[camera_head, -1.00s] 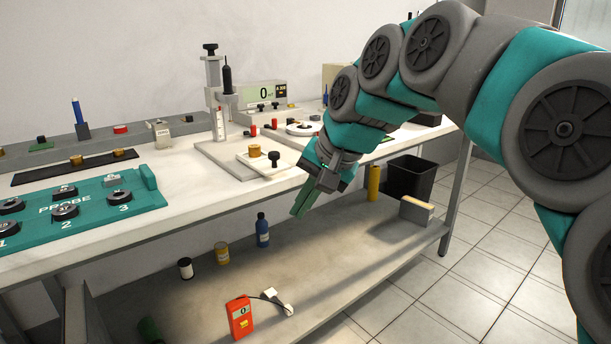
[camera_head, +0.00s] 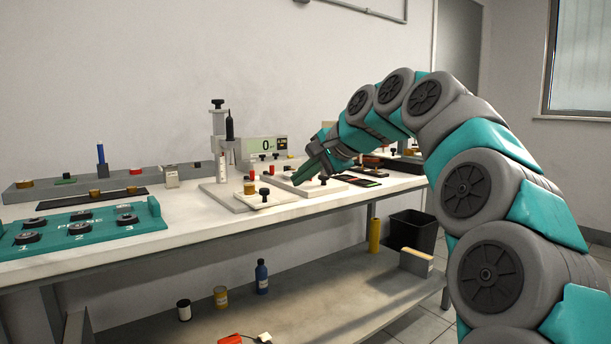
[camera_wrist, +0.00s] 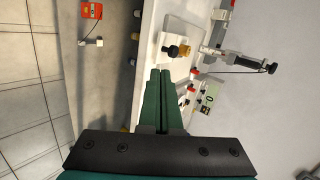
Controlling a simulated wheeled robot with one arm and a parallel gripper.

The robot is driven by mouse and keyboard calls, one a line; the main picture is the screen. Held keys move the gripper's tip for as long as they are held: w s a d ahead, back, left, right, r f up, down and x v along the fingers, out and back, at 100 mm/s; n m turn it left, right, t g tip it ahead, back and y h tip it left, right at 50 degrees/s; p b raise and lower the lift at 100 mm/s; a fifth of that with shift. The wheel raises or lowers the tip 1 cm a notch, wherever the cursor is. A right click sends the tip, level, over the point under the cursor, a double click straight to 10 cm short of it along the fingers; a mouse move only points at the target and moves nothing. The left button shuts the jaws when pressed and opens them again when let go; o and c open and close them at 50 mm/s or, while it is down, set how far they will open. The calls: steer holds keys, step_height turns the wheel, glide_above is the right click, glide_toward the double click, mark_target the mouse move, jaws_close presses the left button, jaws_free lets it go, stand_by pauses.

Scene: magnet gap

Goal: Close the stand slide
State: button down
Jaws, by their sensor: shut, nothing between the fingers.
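The stand (camera_head: 219,150) is a grey upright with a black top knob on a flat pale base on the bench. Its white slide plate (camera_head: 280,199) juts out from the base toward the right front. The plate carries a brass cylinder (camera_head: 250,188) and a black knob (camera_head: 264,193).
A display reading 0 (camera_head: 264,147) stands behind. A second pale base with a black knob (camera_head: 323,180) is beside my fingers. A teal PROBE tray (camera_head: 80,228) is at the left. Bottles (camera_head: 262,277) stand on the lower shelf. The bench front edge is clear.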

mark_target(253, 185)
steer(key=r+x, duration=0.1)
steer(key=x, duration=0.8)
steer(key=shift+w+a, duration=0.45)
steer(key=shift+w, duration=0.05)
steer(key=shift+r, duration=0.1)
steer(key=shift+w+a+r+p, duration=0.15)
steer(key=shift+w+a+p, duration=0.05)
steer(key=shift+w+p, duration=0.15)
steer(key=w+a+p, duration=0.2)
steer(key=w, duration=0.1)
steer(key=w+a+p, duration=0.2)
steer(key=p, duration=0.1)
steer(key=w+a+p, duration=0.2)
steer(key=w+p, duration=0.1)
steer(key=shift+w+r, duration=0.1)
steer(key=shift+w, duration=0.25)
steer(key=shift+w+a+p, duration=0.2)
steer(key=shift+w+p, duration=0.1)
steer(key=shift+w, duration=0.05)
steer(key=shift+s+d, duration=0.1)
